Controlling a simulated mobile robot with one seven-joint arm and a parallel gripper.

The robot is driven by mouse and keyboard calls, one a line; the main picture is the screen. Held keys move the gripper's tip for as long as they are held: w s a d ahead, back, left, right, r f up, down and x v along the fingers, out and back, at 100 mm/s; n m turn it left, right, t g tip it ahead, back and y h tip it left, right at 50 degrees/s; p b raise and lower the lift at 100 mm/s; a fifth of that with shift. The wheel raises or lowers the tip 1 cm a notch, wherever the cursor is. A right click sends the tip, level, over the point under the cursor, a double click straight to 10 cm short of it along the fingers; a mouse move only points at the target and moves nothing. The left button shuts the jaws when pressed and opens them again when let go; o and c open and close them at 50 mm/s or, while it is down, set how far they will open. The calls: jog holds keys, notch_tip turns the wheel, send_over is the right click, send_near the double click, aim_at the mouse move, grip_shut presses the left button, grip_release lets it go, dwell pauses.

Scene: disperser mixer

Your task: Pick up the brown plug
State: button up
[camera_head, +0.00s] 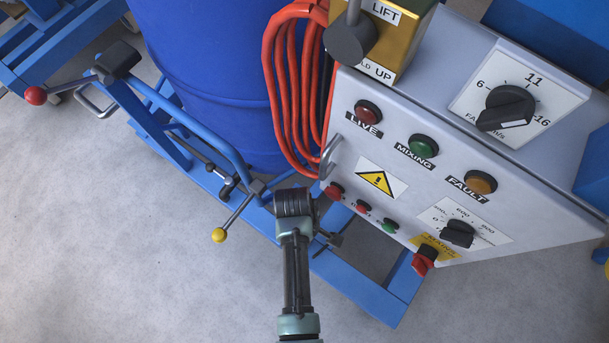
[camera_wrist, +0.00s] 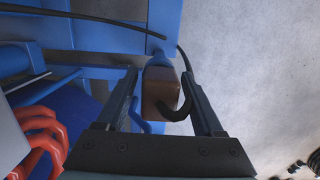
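The brown plug (camera_wrist: 160,90) shows in the wrist view as a small block with a dark hooked part on its right side. Its far end is against a blue part. My gripper (camera_wrist: 159,76) is open, with one finger to the left and one to the right of the plug. In the head view my gripper (camera_head: 329,240) is low beside the control panel (camera_head: 330,110), above the blue frame (camera_head: 360,283). I cannot make out the plug in the head view.
A blue drum (camera_head: 215,75) stands behind the frame. Coiled orange cable (camera_head: 290,90) hangs between drum and panel. A lever with a yellow knob (camera_head: 219,235) sticks out left of my arm. A black cable (camera_wrist: 75,15) crosses the wrist view. The floor at lower left is clear.

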grip_shut()
